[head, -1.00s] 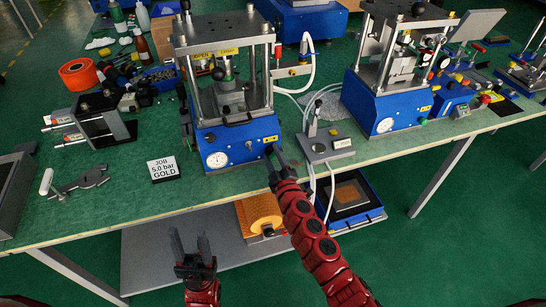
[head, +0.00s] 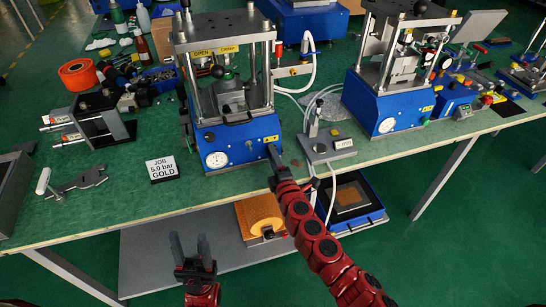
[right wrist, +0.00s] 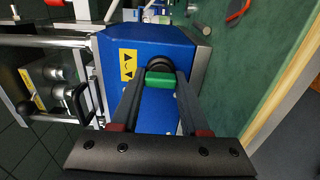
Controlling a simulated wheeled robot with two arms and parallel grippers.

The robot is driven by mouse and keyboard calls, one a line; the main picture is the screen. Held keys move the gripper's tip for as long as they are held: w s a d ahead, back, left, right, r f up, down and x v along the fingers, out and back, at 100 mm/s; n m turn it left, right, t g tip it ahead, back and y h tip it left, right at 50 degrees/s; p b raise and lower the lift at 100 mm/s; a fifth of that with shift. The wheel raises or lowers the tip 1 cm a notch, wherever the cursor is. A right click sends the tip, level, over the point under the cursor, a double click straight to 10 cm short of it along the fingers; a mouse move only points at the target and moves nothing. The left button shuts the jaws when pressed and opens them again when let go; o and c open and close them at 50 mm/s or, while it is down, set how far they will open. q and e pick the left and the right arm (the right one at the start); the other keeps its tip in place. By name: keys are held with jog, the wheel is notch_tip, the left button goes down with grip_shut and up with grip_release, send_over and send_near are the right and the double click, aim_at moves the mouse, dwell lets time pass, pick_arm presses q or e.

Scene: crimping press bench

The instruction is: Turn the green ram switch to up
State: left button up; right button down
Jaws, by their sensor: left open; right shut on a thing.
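The green ram switch (right wrist: 160,80) is on the blue front of the near press (head: 222,143), beside a yellow label with arrows (right wrist: 128,64). In the right wrist view it sits between the two fingertips of my right gripper (right wrist: 161,83), which is shut on it. In the head view my right gripper (head: 272,160) reaches the lower right of the press front and hides the switch. The way the switch is turned is hard to tell. My left gripper (head: 190,247) is open and empty, in front of the bench edge and low.
A round gauge (head: 216,160) is on the press front. A job sign (head: 162,169) stands to its left. A grey block with a lever (head: 328,147) and white hoses are close on the right. A second blue press (head: 390,112) stands further right.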

dwell(0.5)
jog(key=shift+c, duration=2.2)
grip_release()
jog(key=b+v, duration=0.1)
jog(key=v, duration=1.6)
jog(key=shift+s, duration=0.2)
